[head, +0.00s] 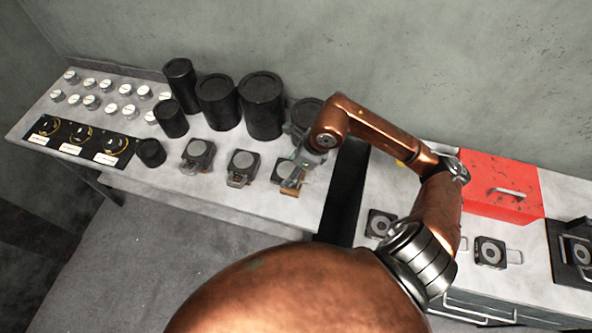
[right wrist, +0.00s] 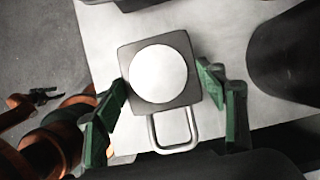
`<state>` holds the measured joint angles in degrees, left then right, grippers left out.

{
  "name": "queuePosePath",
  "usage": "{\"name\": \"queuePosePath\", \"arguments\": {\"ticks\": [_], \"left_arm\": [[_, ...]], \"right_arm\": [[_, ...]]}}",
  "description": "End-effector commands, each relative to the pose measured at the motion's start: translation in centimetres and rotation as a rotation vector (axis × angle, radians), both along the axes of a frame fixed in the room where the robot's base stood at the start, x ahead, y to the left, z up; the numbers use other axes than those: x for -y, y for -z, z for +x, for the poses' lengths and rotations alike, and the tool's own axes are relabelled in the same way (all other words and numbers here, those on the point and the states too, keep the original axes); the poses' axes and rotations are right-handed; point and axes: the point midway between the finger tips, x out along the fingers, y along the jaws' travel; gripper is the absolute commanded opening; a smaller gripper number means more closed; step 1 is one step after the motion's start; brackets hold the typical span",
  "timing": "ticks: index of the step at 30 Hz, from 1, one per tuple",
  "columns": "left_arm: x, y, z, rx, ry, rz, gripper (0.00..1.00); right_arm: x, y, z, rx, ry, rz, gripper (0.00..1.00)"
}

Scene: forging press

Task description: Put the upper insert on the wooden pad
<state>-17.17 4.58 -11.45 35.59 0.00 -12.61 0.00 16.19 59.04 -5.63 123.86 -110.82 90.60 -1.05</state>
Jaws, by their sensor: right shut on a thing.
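The upper insert (right wrist: 181,50) is a dark square plate with a pale round face and a metal loop handle. In the right wrist view it lies between the two green fingers of my right gripper (right wrist: 168,100), which is shut on its sides. In the head view my right gripper (head: 303,160) is over the right end of the left table, with the insert (head: 284,172) under it. A brown wooden piece (head: 290,189), likely the wooden pad, shows just below the insert; whether they touch I cannot tell. A small dark claw, perhaps my left gripper (right wrist: 42,96), shows in the right wrist view.
Two similar blocks (head: 198,154) (head: 243,166) stand left of the gripper. Several black cylinders (head: 262,105) stand behind. Small metal pieces (head: 90,102) and a black panel (head: 80,140) are at left. A red box (head: 500,187) and more inserts (head: 490,251) are on the right bench, across a dark gap.

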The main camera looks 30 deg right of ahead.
Motion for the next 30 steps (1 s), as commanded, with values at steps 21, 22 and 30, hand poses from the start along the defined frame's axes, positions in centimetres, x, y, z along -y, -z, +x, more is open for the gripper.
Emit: {"name": "queuePosePath", "arguments": {"ticks": [21,22,30], "left_arm": [[0.0,0.0,-0.1,-0.001,0.000,0.000,0.40],[0.0,0.0,-0.1,-0.001,0.000,0.000,0.40],[0.0,0.2,-0.1,-0.002,0.000,0.000,0.40]], "right_arm": [[-0.1,4.0,1.1,0.006,-0.001,0.002,0.07],[-0.1,4.0,1.1,0.006,-0.001,0.002,0.07],[0.0,4.4,0.9,0.000,0.000,0.000,0.72]]}}
